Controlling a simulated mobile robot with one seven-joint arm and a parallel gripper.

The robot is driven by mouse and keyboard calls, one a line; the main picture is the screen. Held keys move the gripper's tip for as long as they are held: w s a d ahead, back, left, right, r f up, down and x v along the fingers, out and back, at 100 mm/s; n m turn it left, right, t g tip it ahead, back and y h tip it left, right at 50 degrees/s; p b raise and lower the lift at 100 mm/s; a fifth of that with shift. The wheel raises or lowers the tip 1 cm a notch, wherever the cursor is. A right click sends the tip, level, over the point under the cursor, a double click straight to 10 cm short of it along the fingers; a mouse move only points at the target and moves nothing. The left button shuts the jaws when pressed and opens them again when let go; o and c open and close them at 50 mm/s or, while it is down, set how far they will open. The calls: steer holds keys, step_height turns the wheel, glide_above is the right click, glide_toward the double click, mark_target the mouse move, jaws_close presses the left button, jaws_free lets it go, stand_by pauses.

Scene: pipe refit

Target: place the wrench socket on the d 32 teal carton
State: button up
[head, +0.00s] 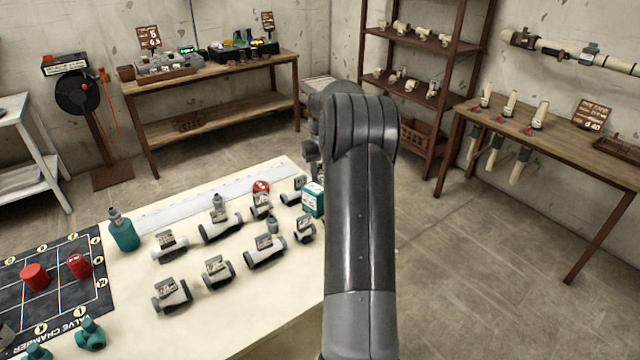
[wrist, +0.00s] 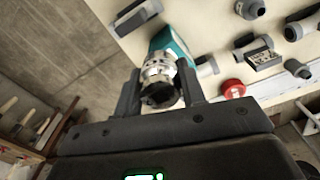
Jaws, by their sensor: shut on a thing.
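The wrench socket (wrist: 160,68), a silvery metal cylinder with a dark open end, is between the two fingers of my gripper (wrist: 158,78) in the wrist view. My gripper is shut on it. The teal carton (head: 312,201), a small box with a pale top, stands at the right side of the pale table in the head view. It also shows in the wrist view (wrist: 173,41), just beyond the socket and partly covered by it. I cannot tell whether the socket touches the carton. In the head view my arm hides the socket and most of my gripper.
Several grey pipe fittings (head: 217,271) stand on the pale table (head: 240,325) left of the carton. A red round part (wrist: 232,88) is close by. A teal bottle (head: 123,231) and a dark valve mat (head: 55,285) are farther left.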

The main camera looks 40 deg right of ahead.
mark_target(320, 192)
steer(key=shift+w+a+f, duration=0.2)
steer(key=shift+w+f, duration=0.1)
steer(key=shift+f, duration=1.9)
steer(key=o, duration=1.1)
steer(key=shift+f, duration=0.15)
